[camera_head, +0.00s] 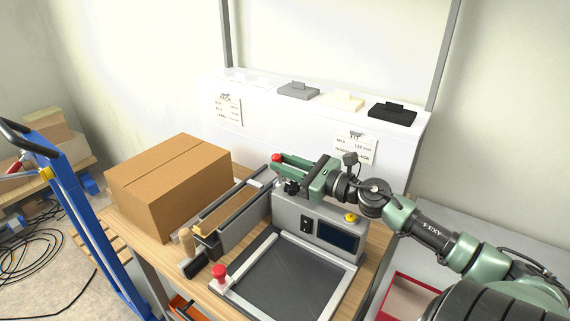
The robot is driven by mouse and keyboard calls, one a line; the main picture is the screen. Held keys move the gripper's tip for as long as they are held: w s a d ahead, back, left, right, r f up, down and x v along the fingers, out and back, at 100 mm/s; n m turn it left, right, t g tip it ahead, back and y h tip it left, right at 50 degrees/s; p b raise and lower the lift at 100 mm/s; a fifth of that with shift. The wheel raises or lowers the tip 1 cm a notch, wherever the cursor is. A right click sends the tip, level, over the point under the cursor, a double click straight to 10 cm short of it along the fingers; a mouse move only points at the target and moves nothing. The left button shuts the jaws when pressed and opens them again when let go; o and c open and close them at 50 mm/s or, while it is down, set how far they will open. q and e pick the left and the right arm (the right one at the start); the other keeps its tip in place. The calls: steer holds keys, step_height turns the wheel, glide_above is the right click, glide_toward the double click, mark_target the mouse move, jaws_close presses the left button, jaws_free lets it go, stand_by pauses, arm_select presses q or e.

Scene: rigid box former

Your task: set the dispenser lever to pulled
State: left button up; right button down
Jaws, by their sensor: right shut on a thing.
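The dispenser lever shows as a red knob (276,157) behind the grey machine, at the tip of my right gripper (282,169). My right gripper's green fingers come in from the right and are shut on the lever. The fingers hide most of the lever's shaft, so its exact angle cannot be told. The grey machine body (284,214) stands below the gripper, with a dark screen (337,236) and a yellow button (351,218). My left gripper is not in view.
A closed cardboard box (168,188) and a long grey trough (240,212) stand left of the machine. A framed dark plate (288,278) with a red knob (219,272) lies in front. A white shelf behind holds grey, cream and black pieces (392,113). A blue hand truck (92,225) stands left.

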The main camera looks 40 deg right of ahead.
steer(key=c, duration=1.3)
jaws_free()
steer(key=shift+o, duration=0.2)
steer(key=b+v, duration=0.1)
steer(key=v, duration=0.7)
